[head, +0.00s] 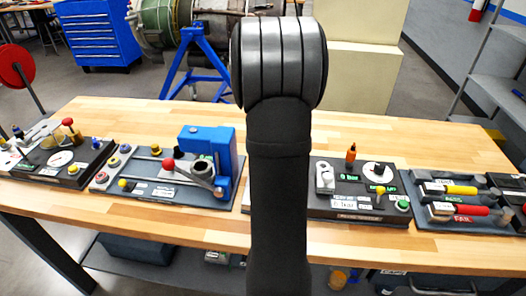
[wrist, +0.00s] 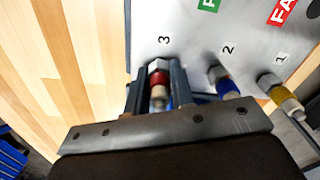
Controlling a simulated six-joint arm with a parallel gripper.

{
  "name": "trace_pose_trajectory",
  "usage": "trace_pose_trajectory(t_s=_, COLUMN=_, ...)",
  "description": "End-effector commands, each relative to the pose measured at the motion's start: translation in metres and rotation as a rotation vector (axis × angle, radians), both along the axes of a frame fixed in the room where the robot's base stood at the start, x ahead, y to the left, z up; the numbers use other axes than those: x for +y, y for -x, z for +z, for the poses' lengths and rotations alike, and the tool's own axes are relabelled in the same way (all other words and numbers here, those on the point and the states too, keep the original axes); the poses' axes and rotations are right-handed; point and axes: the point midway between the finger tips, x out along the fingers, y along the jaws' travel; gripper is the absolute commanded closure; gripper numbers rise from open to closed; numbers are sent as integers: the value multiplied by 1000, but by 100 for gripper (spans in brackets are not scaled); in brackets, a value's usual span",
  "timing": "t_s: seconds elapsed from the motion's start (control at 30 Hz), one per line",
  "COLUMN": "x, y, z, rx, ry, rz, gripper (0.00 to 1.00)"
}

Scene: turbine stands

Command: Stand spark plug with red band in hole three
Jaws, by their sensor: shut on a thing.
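In the wrist view, my gripper (wrist: 159,80) is shut on the spark plug with the red band (wrist: 158,92), one finger on each side of it. In the head view my arm covers the middle of the bench and the gripper is hidden.
A blue-banded plug (wrist: 224,84) is by number 2 and a yellow-banded plug (wrist: 280,95) by number 1. Green and red labels lie beyond.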

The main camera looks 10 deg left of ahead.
Motion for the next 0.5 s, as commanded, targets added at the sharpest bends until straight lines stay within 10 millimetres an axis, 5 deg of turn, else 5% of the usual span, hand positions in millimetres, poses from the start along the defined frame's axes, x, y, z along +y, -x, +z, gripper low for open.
trace_pose_trajectory(t_s=0.3, x=0, y=3, z=-9, rx=13, ry=2, rz=0, gripper=100)
trace_pose_trajectory(t_s=0.33, x=0, y=3, z=-9, rx=14, ry=2, rz=0, gripper=77)
trace_pose_trajectory(t_s=0.43, x=0, y=3, z=-9, rx=13, ry=2, rz=0, gripper=57)
trace_pose_trajectory(t_s=0.5, x=0, y=2, z=-8, rx=11, ry=1, rz=0, gripper=54)
